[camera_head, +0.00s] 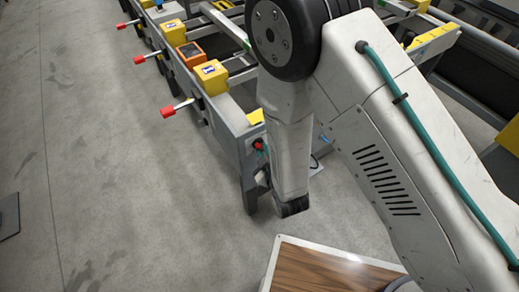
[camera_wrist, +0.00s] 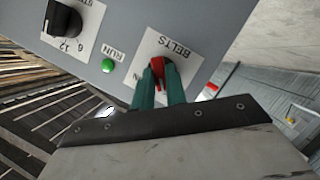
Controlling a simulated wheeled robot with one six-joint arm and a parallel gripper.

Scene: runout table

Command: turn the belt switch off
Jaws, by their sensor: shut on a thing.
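The belt switch is a red knob (camera_wrist: 157,70) on a white plate (camera_wrist: 155,47) lettered BELTS, on a grey control box (camera_wrist: 212,25). My gripper (camera_wrist: 160,78) has its two teal fingers closed on the red knob, one on each side. The fingers hide part of the knob and the plate, and I cannot tell which position the switch stands in. In the head view my own arm covers much of the box area, and my gripper cannot be made out clearly there.
A green RUN lamp (camera_wrist: 108,66) and a black dial (camera_wrist: 62,18) sit beside the switch. In the head view, red-tipped levers (camera_head: 169,111) stick out from the runout table (camera_head: 228,118). A wood-topped surface (camera_head: 315,270) is at the bottom. The floor (camera_head: 110,190) is clear at left.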

